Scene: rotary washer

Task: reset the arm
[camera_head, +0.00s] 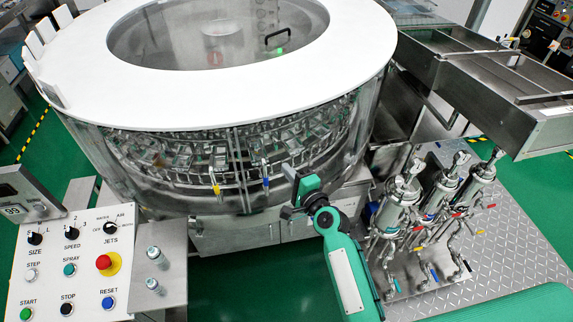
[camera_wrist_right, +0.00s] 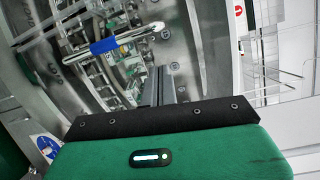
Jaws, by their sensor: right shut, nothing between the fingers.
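My right arm, green and white, reaches up from the bottom of the head view. Its dark right gripper (camera_head: 289,177) is shut and empty, just in front of the lower drum wall of the rotary washer (camera_head: 250,95). In the right wrist view the narrow closed fingers (camera_wrist_right: 158,88) point toward the metal lattice of the machine. A handle with a blue sleeve (camera_wrist_right: 104,46) lies ahead and left of the fingers, apart from them. In the head view a blue-marked handle (camera_head: 266,182) is left of the gripper. My left gripper is not in view.
A control panel (camera_head: 75,262) with knobs and buttons, including a red stop button (camera_head: 104,262), stands at the lower left. Metal cylinders with valves (camera_head: 440,190) stand on a textured plate at the right. A steel chute (camera_head: 480,75) extends at the upper right.

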